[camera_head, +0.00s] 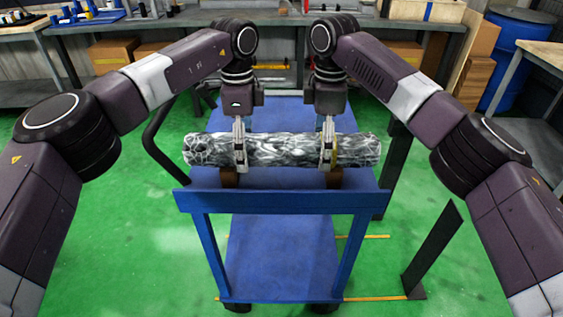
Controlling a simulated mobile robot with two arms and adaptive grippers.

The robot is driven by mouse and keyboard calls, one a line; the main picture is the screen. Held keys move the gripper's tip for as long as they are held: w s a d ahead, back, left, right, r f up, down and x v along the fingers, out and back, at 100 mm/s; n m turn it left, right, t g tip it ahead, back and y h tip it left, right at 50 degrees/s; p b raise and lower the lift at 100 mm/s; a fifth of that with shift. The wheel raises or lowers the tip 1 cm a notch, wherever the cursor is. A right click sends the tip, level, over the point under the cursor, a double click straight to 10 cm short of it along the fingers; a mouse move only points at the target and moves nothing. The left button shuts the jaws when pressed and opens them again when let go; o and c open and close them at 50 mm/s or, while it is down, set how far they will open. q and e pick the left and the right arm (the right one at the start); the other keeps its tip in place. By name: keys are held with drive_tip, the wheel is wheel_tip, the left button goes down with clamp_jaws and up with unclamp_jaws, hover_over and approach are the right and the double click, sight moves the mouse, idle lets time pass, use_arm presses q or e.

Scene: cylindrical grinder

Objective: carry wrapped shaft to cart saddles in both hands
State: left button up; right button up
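The wrapped shaft (285,149) is a thick cylinder in crinkled grey-and-white wrapping. It lies level, left to right, over the top of the blue cart (285,201). Two brown saddles show beneath it, the left saddle (229,179) and the right saddle (334,179). I cannot tell whether the shaft touches them. My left gripper (240,157) points down with its fingers at the shaft above the left saddle. My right gripper (328,156) does the same above the right saddle. The far fingers are mostly hidden, so I cannot tell how tightly they close.
Workbenches (270,19) run along the back, with cardboard boxes (112,53) under them. A blue barrel (515,57) stands at the back right. A dark upright panel (432,250) stands right of the cart. The green floor is clear at the left.

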use_arm(q)
wheel_tip(320, 180, up, 11)
drive_tip(key=shift+s+r, duration=0.1)
drive_tip(key=shift+r, duration=0.1)
use_arm(e)
drive_tip(key=shift+r, duration=0.1)
use_arm(q)
drive_tip(key=shift+r, duration=0.15)
use_arm(e)
drive_tip(key=shift+r, duration=0.15)
wheel_tip(320, 180, up, 12)
drive_tip(key=shift+f, duration=0.2)
